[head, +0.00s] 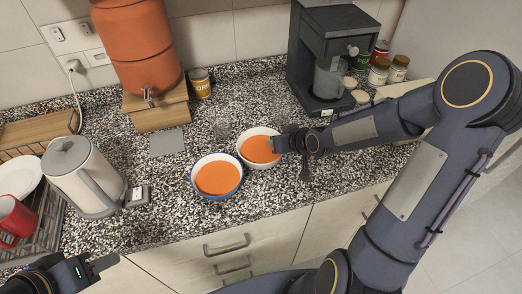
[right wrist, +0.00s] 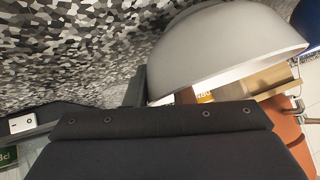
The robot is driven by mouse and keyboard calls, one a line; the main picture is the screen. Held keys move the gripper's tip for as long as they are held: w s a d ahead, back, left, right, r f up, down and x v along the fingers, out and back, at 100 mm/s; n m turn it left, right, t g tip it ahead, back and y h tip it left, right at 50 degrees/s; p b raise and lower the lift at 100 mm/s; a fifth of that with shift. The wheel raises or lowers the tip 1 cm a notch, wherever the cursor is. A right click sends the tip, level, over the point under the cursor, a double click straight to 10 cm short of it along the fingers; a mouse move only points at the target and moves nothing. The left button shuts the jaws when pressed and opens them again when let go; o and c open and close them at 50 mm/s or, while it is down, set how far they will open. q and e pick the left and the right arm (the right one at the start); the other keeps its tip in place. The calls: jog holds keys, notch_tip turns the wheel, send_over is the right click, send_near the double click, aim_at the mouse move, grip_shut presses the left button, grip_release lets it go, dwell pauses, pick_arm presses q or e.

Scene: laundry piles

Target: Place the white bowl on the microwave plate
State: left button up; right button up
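The white bowl (head: 246,155) stands on the speckled counter and holds something orange. My right gripper (head: 279,145) is at the bowl's right rim, with its tip overlapping the rim. In the right wrist view the bowl (right wrist: 220,50) fills the upper right, and a dark finger (right wrist: 137,88) is close against its edge. The other finger is hidden, so I cannot tell if the grip is closed. My left gripper (head: 100,264) is at the lower left, away from the bowls, its opening unclear. No microwave or microwave plate is visible.
A blue-rimmed bowl (head: 201,188) with orange contents stands just left of the white bowl. A coffee machine (head: 314,50) is behind right, with jars beside it. A kettle (head: 85,178), dish rack (head: 48,222) and orange dispenser (head: 138,45) stand left. The counter's front edge is close.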

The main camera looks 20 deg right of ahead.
grip_shut()
